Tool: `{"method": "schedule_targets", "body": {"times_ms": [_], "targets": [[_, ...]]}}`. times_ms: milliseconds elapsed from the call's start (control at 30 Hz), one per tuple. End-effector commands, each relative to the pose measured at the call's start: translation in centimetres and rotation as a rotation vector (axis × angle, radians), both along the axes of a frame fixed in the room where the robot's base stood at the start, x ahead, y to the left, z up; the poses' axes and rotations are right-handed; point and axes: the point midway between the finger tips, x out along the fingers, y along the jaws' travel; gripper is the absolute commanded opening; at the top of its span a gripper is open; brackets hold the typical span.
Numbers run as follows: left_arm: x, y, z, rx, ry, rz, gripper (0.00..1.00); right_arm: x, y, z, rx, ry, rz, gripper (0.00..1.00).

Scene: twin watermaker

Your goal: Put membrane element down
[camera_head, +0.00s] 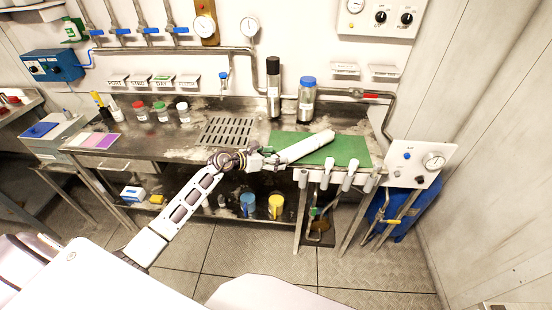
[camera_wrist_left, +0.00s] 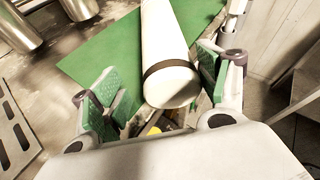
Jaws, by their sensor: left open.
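The membrane element (camera_head: 306,147) is a white cylinder lying on a green mat (camera_head: 345,152) on the steel bench. In the left wrist view the membrane element (camera_wrist_left: 166,45) has a dark band near its close end, and it lies over the mat (camera_wrist_left: 95,55). My left gripper (camera_head: 268,160) is at the cylinder's left end. In the left wrist view my left gripper (camera_wrist_left: 155,95) is open, its green-padded fingers on either side of the near end with gaps showing. My right gripper is not in view.
A black-capped bottle (camera_head: 273,88) and a blue-capped bottle (camera_head: 307,97) stand behind the mat. A drain grate (camera_head: 227,131) lies to its left. Several white holders (camera_head: 327,172) hang at the bench's front edge.

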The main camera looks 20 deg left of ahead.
Motion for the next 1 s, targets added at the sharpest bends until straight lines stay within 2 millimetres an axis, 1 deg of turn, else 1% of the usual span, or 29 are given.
{"method": "schedule_targets", "body": {"times_ms": [767,1000], "targets": [[-5.7,4.2,2.7,0.001,0.002,0.000,0.75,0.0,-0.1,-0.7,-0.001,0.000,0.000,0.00],[-7.2,5.3,3.5,0.001,0.001,0.000,0.75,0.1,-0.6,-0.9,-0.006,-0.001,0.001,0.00]]}}
